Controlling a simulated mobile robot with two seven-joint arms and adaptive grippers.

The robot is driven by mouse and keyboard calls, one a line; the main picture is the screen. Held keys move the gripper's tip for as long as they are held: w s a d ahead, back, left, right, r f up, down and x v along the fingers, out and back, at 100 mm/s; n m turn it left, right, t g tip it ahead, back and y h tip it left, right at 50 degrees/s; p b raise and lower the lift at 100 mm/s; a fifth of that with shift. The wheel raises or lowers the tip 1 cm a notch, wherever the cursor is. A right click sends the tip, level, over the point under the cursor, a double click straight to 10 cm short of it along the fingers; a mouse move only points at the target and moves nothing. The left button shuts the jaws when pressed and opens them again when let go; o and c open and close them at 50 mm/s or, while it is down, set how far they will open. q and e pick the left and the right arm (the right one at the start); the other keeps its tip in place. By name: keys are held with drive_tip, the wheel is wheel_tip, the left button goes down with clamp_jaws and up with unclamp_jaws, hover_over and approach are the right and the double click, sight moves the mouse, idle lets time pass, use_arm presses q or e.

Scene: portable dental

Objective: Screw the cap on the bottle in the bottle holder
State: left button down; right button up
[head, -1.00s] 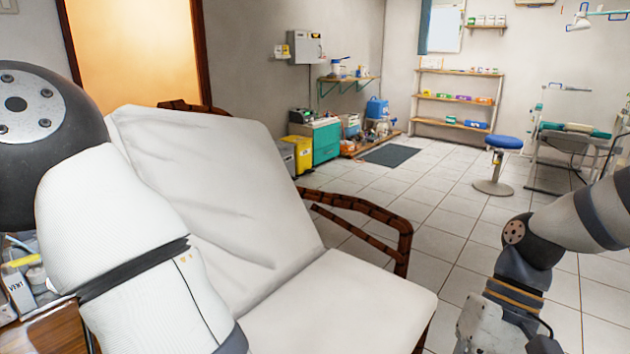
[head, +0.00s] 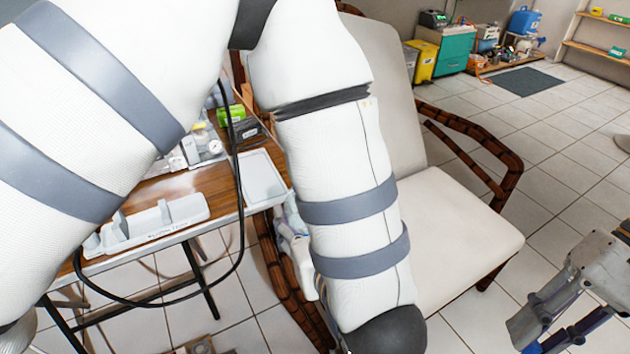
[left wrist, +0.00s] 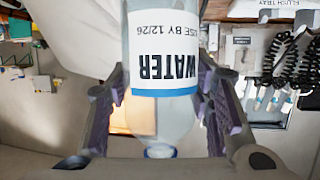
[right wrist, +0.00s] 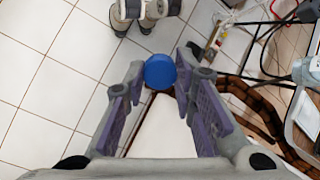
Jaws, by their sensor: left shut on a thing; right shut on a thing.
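The clear bottle with a white "WATER" label (left wrist: 165,45) is between the fingers of my left gripper (left wrist: 160,85), which is shut on it. The label reads upside down, and the bottle's bluish neck (left wrist: 160,151) points toward the palm side of the picture. My right gripper (right wrist: 158,88) is shut on the round blue cap (right wrist: 160,71) at its fingertips. Cap and bottle are apart. I cannot identify the bottle holder with certainty.
A wooden table (head: 205,182) at the left carries a white labelled rack (head: 150,226), a pale tray (head: 262,176) and small items. A white chair (head: 455,225) with wooden arms stands beside my left forearm. Tiled floor lies open at the right.

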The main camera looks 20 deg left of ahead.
use_arm(q)
drive_tip(key=w+d+r+m+t+h, duration=0.1)
drive_tip(key=w+d+m+t+h, duration=0.2)
drive_tip(key=d+m+h, duration=0.7)
drive_tip(key=d+h, duration=0.1)
drive_tip(key=d, duration=0.2)
drive_tip(key=shift+r+m+h, duration=0.3)
drive_tip(key=shift+d, duration=0.1)
use_arm(e)
drive_tip(key=shift+w+a+r, duration=0.15)
drive_tip(key=shift+w+r, duration=0.1)
drive_tip(key=w+a+r+n+t+h, duration=0.2)
drive_tip(key=w+a+r+n, duration=0.1)
drive_tip(key=a+r, duration=0.6)
drive_tip(key=w+a+r+n+t+h, duration=0.2)
drive_tip(key=a+r+n, duration=0.3)
drive_tip(key=a+r, duration=0.5)
wheel_tip(320, 180, up, 2)
drive_tip(key=shift+w+r+t+h, duration=0.1)
drive_tip(key=shift+w+t+h, duration=0.2)
drive_tip(key=shift+w+t, duration=0.35)
drive_tip(key=shift+w+a, duration=0.1)
drive_tip(key=shift+f, duration=2)
